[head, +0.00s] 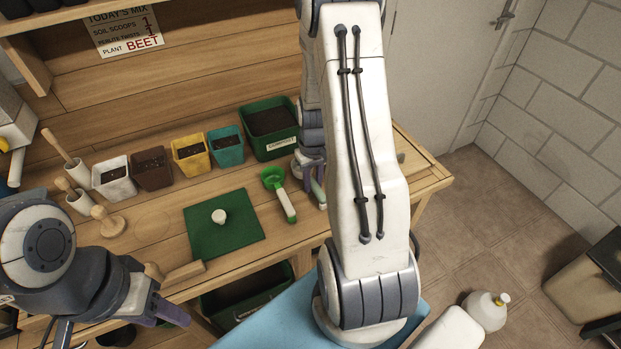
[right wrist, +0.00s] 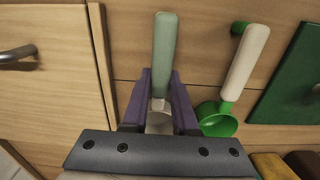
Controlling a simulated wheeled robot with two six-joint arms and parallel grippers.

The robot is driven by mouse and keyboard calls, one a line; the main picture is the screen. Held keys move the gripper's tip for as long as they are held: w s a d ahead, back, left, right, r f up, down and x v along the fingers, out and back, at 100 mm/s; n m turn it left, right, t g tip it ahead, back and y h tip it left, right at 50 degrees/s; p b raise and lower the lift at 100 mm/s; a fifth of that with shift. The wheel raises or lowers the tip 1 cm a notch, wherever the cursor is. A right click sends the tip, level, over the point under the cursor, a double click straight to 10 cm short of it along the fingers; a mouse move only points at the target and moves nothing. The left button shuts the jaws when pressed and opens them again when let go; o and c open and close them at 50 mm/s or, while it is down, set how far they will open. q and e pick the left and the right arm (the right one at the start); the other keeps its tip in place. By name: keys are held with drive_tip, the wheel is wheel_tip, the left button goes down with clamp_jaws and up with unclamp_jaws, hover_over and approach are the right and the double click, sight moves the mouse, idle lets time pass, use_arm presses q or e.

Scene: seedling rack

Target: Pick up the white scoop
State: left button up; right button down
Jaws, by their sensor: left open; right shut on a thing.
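The white scoop has a pale green handle (right wrist: 165,55) and a whitish cup (right wrist: 160,122) in the right wrist view. My right gripper (right wrist: 159,95) is shut on it, with a purple finger on each side near where handle meets cup. In the head view my right arm hides most of this gripper (head: 310,165), and only part of the scoop's handle (head: 319,192) shows. I cannot tell whether the scoop is clear of the bench. My left gripper (head: 168,313) is open and empty at the bench's front left.
A green mat (head: 205,240) bears a small white object (head: 218,216). A dark green compost bin (head: 283,148) and several small pots stand along the back. Wooden tools are at the left.

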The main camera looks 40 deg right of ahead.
sight(317, 182)
drive_tip(key=shift+r, duration=0.45)
drive_tip(key=r, duration=0.2)
drive_tip(key=s+r, duration=0.1)
drive_tip(key=shift+d+r+b, duration=0.25)
drive_tip(key=shift+r+b, duration=0.1)
drive_tip(key=shift+b, duration=0.05)
drive_tip(key=s+d+r, duration=0.4)
drive_tip(key=s+r, duration=0.2)
drive_tip(key=s, duration=0.3)
drive_tip(key=shift+s+r+b, duration=0.2)
drive_tip(key=shift+s+b, duration=0.2)
drive_tip(key=shift+b, duration=0.05)
drive_tip(key=c, duration=1.5)
unclamp_jaws()
drive_tip(key=shift+c, duration=0.2)
